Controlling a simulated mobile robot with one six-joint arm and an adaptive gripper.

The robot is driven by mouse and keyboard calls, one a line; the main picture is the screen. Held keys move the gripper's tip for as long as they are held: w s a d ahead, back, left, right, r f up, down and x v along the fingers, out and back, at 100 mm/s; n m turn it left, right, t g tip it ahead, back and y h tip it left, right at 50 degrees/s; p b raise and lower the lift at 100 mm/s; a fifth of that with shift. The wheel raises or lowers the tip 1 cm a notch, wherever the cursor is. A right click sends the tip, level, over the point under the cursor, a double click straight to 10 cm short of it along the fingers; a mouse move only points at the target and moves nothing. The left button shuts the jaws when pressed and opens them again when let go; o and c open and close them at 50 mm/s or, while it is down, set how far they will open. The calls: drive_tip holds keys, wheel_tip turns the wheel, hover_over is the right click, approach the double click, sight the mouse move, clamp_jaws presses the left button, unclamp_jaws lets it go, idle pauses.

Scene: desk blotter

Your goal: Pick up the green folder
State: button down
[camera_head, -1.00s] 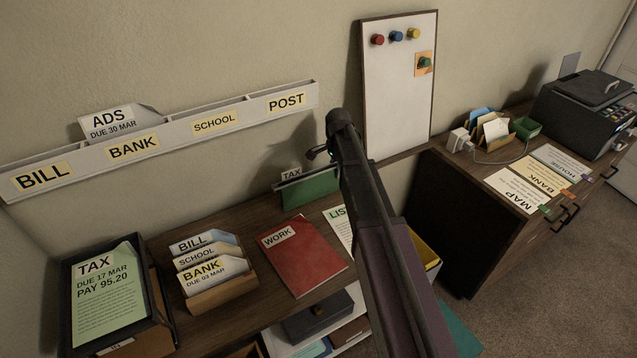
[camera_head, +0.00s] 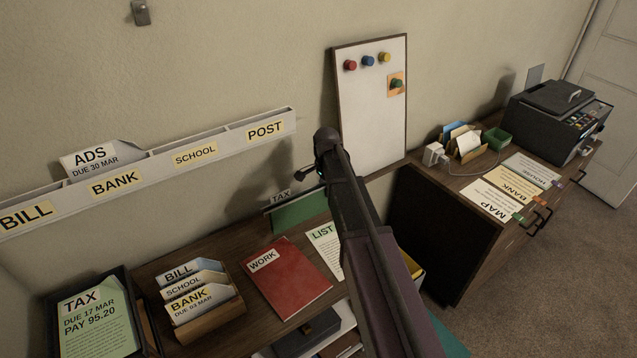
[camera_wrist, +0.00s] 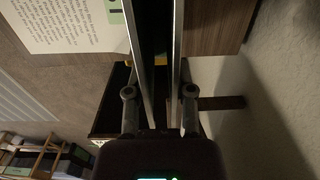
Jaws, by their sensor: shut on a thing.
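The green folder (camera_head: 300,212), with a TAX tab, stands upright at the back of the brown desk, near the wall. Its right part is hidden behind my arm in the head view. My gripper (camera_wrist: 156,25) is shut on the folder; its two fingers run up the middle of the wrist view with a dark strip between them. The fingertips are hidden by my arm in the head view, so the exact grip point cannot be seen.
A red WORK folder (camera_head: 288,278) and a LIST sheet (camera_head: 325,250) lie in front of the green folder. A letter sorter (camera_head: 205,318) and TAX tray (camera_head: 140,335) are at left. A whiteboard (camera_head: 372,120) leans behind; a second cabinet (camera_head: 440,235) stands right.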

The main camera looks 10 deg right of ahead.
drive_tip(key=s+d+r, duration=0.1)
drive_tip(key=s+d, duration=0.4)
drive_tip(key=s, duration=0.5)
drive_tip(key=shift+d+p, duration=0.3)
drive_tip(key=shift+p, duration=0.15)
drive_tip(key=shift+r, duration=0.15)
wheel_tip(320, 180, up, 20)
drive_tip(key=p, duration=2)
drive_tip(key=shift+s+r+p, duration=0.15)
drive_tip(key=shift+p, duration=0.15)
drive_tip(key=shift+a, duration=0.15)
